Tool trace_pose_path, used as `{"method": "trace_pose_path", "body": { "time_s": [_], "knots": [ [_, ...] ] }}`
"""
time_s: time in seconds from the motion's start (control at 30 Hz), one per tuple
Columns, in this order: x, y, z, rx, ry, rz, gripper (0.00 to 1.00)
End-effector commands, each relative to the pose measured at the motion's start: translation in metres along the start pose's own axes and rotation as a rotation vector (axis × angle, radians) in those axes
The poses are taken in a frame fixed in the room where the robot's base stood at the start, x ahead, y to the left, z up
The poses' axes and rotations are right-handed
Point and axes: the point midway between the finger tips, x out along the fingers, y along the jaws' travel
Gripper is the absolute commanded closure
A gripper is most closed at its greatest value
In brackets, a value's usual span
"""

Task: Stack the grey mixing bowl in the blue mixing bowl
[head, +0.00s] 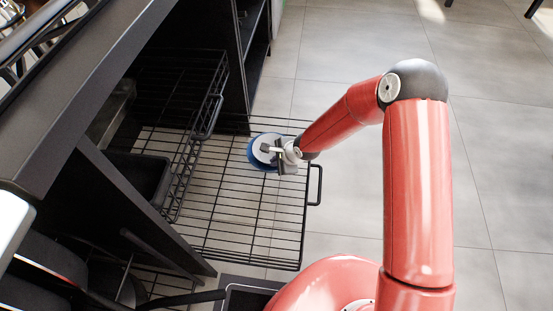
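The blue mixing bowl (253,157) is on the pulled-out wire drawer, near its far right part. Its blue rim shows on the left and lower side. A light grey round shape, which looks like the grey mixing bowl (262,142), shows inside the blue rim. Whether it rests in the blue bowl or is held just above it, I cannot tell. My gripper (271,150) is right over the bowls and overlaps them in the view. Its fingertips are too small and partly hidden, so its opening and any contact are unclear.
The wire drawer (233,222) is otherwise bare, with a handle (317,185) on its right edge. A second wire basket (187,160) stands to its left, by the dark cabinet. A dark countertop (75,75) overhangs at upper left. Tiled floor (340,50) is open to the right.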

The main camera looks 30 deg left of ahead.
Motion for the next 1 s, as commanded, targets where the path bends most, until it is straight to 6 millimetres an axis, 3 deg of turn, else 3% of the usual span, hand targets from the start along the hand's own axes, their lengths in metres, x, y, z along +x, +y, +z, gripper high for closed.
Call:
{"method": "trace_pose_path", "body": {
  "time_s": [0.07,0.27,0.63,0.77,1.0],
  "knots": [
    [0.000,0.000,0.000,0.001,0.000,-0.001,1.00],
    [0.000,0.000,0.000,0.001,0.000,0.000,0.76],
    [-0.007,-0.004,0.003,-0.001,0.000,-0.001,0.76],
    [-0.025,-0.007,0.004,0.003,0.001,-0.002,0.76],
    [-0.081,-0.007,0.004,0.003,0.002,-0.003,0.76]
  ]
}}
